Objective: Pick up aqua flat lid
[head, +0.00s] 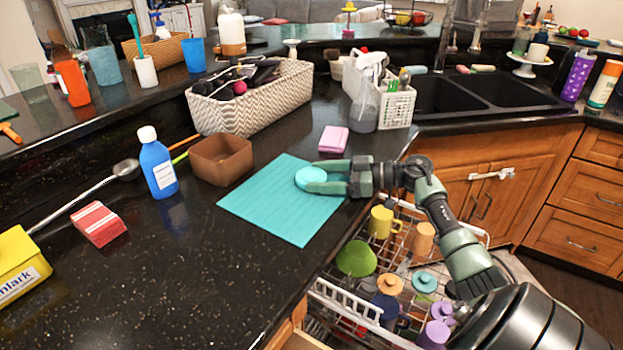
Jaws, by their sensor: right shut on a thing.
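The aqua flat lid (309,178) is a small round light-aqua disc over the teal mat (270,208) on the black counter. My right gripper (318,178) reaches in from the right, with one finger on the far side of the lid and one on the near side. It is shut on the lid. I cannot tell whether the lid touches the mat or is slightly above it. My left gripper is not in view.
A pink sponge (333,139) lies just behind the mat, and a brown square bowl (221,159) and blue bottle (158,165) stand to its left. An open dishwasher rack (345,302) with cups is below my right arm.

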